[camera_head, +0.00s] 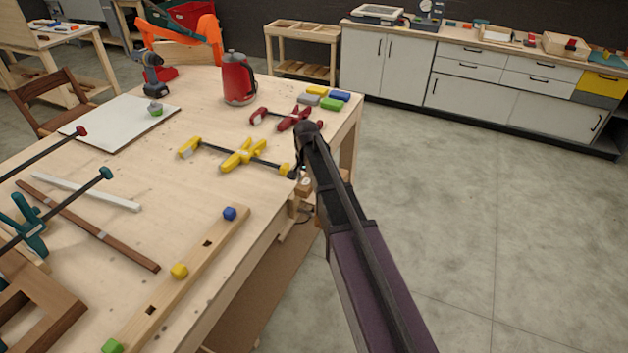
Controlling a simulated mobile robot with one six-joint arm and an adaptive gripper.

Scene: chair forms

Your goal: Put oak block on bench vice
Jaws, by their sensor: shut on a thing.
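My gripper (303,172) is at the end of my arm, over the right edge of the workbench (215,185). It is small and partly hidden by my own arm. A small brown wooden piece (304,187), which looks like the oak block, is at its fingertips, and the gripper is shut on it. Dark metal parts (306,211) show just below, at the bench edge. They may belong to the bench vice, but my arm covers much of that spot. I cannot tell whether the block touches them.
A yellow clamp (243,154) lies just left of my gripper, with a red clamp (294,119) behind. A red kettle (238,79) stands farther back. A long wooden bar (205,250) with coloured blocks lies at the front. The floor at right is clear.

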